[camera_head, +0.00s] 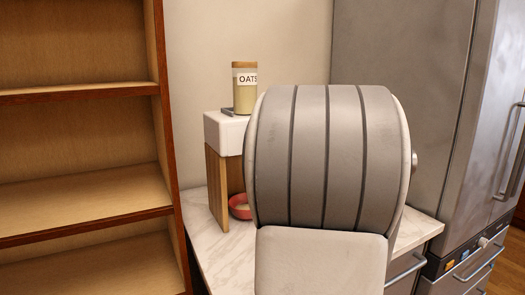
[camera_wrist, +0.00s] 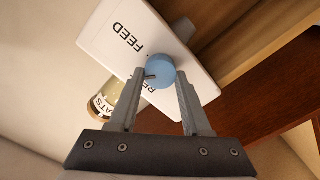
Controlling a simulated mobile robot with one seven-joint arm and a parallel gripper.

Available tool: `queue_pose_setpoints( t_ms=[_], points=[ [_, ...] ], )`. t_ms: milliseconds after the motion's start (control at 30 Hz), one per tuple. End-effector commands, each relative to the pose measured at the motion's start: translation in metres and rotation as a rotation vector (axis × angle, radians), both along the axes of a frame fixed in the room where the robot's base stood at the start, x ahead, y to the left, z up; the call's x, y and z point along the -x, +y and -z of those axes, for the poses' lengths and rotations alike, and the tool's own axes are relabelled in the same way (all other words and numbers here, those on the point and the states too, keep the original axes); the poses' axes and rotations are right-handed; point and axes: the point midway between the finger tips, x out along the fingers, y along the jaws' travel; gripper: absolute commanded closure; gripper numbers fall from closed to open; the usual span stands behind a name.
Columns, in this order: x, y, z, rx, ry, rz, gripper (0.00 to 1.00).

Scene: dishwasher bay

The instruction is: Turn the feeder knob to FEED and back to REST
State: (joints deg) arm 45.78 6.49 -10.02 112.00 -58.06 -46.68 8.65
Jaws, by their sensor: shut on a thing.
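The feeder has a white panel (camera_wrist: 105,27) with the words FEED and REST, the latter partly covered; its white top (camera_head: 222,129) also shows in the head view. A round blue knob (camera_wrist: 160,68) sits on the panel. Its dark pointer mark points left and slightly down in the wrist view, toward the REST side, away from the FEED lettering. My gripper (camera_wrist: 161,74) has one finger on either side of the knob and is shut on it. In the head view my arm hides the knob and my gripper.
A jar labelled OATS (camera_head: 244,92) stands on the feeder. A red bowl (camera_head: 240,206) sits below on the marble counter (camera_head: 207,237). An open wooden shelf (camera_head: 80,150) stands left, and a steel fridge (camera_head: 420,110) right.

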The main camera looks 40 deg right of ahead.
Motion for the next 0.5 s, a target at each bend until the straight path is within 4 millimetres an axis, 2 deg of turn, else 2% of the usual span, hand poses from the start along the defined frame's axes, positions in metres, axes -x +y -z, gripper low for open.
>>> queue_pose_setpoints(
  t_ms=[500],
  points=[
    [-0.0004,0.0014,0.0043,0.42,0.132,-0.001,1.0]
  ],
)
